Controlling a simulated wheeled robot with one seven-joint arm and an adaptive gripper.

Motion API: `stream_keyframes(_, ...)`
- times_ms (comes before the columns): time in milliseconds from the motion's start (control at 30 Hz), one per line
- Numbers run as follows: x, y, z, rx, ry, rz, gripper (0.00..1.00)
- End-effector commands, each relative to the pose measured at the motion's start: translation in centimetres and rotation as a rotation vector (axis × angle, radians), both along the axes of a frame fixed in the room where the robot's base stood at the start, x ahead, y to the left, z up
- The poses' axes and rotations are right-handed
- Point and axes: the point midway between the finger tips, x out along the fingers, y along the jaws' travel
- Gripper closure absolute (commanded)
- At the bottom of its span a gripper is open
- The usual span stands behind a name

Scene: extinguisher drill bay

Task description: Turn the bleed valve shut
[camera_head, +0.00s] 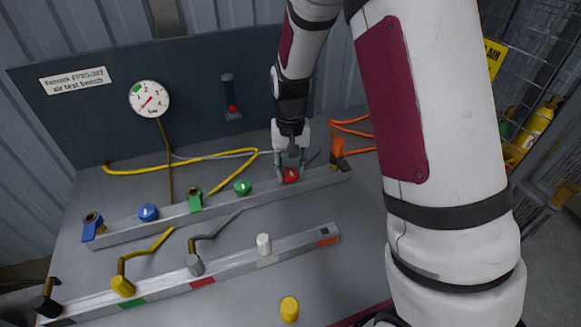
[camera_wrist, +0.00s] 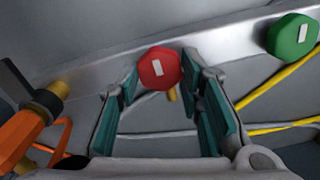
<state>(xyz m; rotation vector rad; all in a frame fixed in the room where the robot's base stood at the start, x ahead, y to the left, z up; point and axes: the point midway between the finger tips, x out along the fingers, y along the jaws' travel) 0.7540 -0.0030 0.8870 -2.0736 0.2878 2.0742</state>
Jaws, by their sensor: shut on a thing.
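A red knob (camera_head: 291,175) with a white mark sits near the right end of the rear metal bar (camera_head: 265,189). No readable label shows which knob is the bleed valve. My gripper (camera_head: 290,166) reaches down from above with a finger on each side of the red knob. In the wrist view the red knob (camera_wrist: 158,67) lies between the tips of my gripper (camera_wrist: 160,74), which is shut on it. Its white mark is slightly tilted there. A round pressure gauge (camera_head: 149,99) is on the back panel, its red needle pointing to the lower left.
A green knob (camera_head: 242,187) stands just left of the red one, and an orange fitting (camera_head: 337,148) to its right. A green lever valve (camera_head: 195,201), a blue knob (camera_head: 148,212) and hoses are near. The front bar (camera_head: 220,273) carries plugs; a yellow cap (camera_head: 289,309) stands before it.

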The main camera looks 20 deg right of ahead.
Motion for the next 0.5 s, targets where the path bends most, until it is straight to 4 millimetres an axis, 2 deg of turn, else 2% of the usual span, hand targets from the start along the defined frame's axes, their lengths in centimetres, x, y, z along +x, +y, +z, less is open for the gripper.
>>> stream_keyframes(267, 0.04, 0.01, 0.04, 0.001, -0.001, -0.003, 0.94)
stream_keyframes(300, 0.04, 0.01, 0.04, 0.001, -0.001, -0.003, 0.64)
stream_keyframes(400, 0.04, 0.00, 0.04, 0.001, -0.001, -0.003, 0.46)
stream_keyframes(500, 0.03, 0.00, 0.03, 0.001, -0.001, -0.002, 0.46)
